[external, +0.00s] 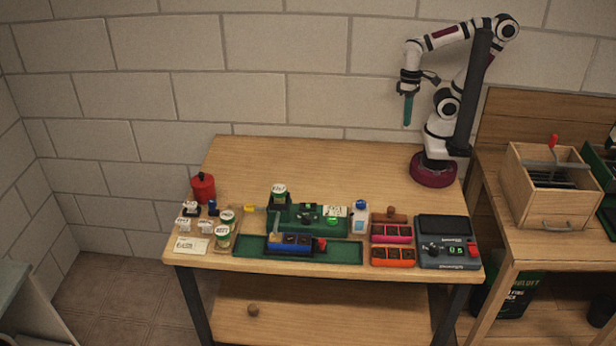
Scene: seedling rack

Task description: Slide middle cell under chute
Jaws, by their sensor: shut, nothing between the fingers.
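A small blue tray (290,249) with dark cells and a red end piece sits in a long green track (345,252) at the front middle of the table. A green dispenser unit (297,215) with a labelled jar (279,191) on top and a green light stands just behind the track. A grey-blue part (275,231), perhaps the chute, comes down near the tray's left end. Which cell lies under it is too small to tell. My gripper (407,122) is shut and empty, pointing down with teal fingers, high above the table's back right, far from the tray.
Pink (391,233) and orange (392,255) trays lie right of the track, beside a dark device (447,243) with a display. A white bottle (360,214) stands behind the track. Jars, small labelled items and a red canister (203,187) crowd the left. The table's back is clear.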

